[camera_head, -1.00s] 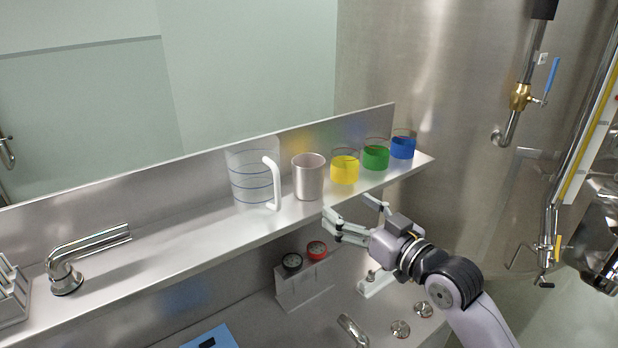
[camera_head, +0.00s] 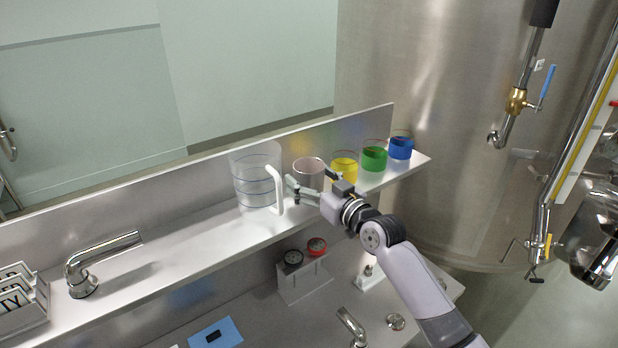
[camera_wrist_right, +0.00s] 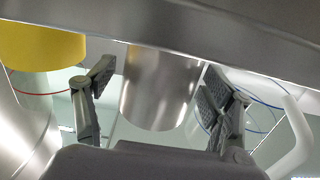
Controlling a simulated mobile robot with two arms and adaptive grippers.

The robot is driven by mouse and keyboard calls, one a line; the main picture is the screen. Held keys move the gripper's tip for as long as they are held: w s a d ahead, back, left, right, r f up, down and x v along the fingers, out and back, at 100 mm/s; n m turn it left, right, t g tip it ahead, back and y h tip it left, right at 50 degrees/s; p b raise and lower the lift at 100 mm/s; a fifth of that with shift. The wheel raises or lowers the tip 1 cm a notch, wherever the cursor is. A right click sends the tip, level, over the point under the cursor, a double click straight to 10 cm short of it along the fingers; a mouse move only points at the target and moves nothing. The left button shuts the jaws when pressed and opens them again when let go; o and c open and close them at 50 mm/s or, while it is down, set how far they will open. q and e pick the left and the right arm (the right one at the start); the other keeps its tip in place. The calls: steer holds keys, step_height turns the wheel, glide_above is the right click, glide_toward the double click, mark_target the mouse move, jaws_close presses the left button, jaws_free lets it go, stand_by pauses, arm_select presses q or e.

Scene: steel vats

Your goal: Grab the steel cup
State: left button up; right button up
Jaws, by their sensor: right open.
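The steel cup (camera_head: 309,171) stands upright on the narrow metal shelf, between the clear pitcher and the yellow cup. My right gripper (camera_head: 311,184) is open at the shelf's front side, with its fingers around the cup's near side in the head view. In the right wrist view the cup (camera_wrist_right: 158,88) sits between the two spread fingers (camera_wrist_right: 160,95), with a gap on each side, so it is not gripped. The fingers hide the cup's lower part in the head view. My left gripper is not in view.
The clear pitcher (camera_head: 252,178) with a white handle (camera_head: 276,190) stands close left of the cup. Yellow (camera_head: 344,168), green (camera_head: 374,158) and blue (camera_head: 400,148) cups stand to the right. A faucet (camera_head: 105,247) is at the shelf's left. A steel backsplash rises behind.

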steer(key=shift+w+a+f, duration=0.1)
steer(key=shift+w+a, duration=0.2)
steer(key=shift+w, duration=0.1)
steer(key=shift+d, duration=0.1)
steer(key=shift+c, duration=0.5)
steer(key=c, duration=1.2)
